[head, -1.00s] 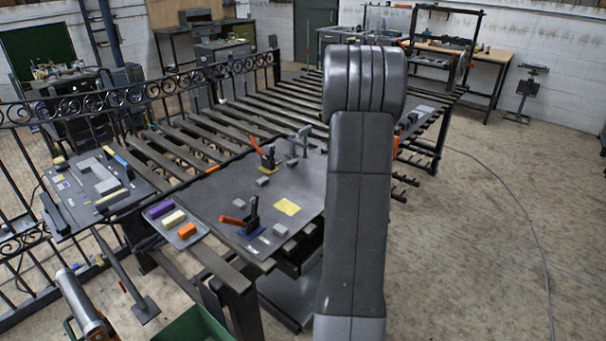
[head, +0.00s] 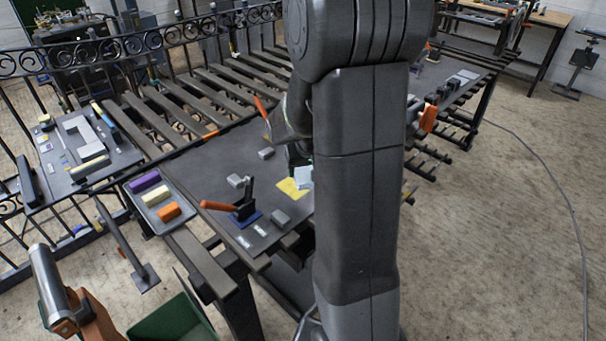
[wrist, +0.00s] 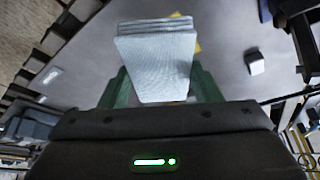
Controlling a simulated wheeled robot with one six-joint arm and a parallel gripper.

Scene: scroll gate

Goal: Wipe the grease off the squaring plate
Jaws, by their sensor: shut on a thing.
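The squaring plate (head: 215,165) is the dark grey table top left of my arm in the head view. A yellow patch (head: 287,188) lies on it, which looks like the grease. My gripper (wrist: 157,88) has green fingers and is shut on a pale blue folded cloth (wrist: 157,50). In the head view the cloth (head: 304,177) is at the right edge of the yellow patch and covers part of it. I cannot tell whether it touches the plate. In the wrist view, a bit of yellow (wrist: 198,46) shows beside the cloth.
A clamp with an orange handle (head: 220,206) stands on the plate's near side. Another orange handle (head: 261,106) rises behind the patch, partly hidden. Small grey blocks (head: 280,217) lie around. A tray (head: 181,198) with purple, cream and orange blocks is at the left. My arm hides the plate's right side.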

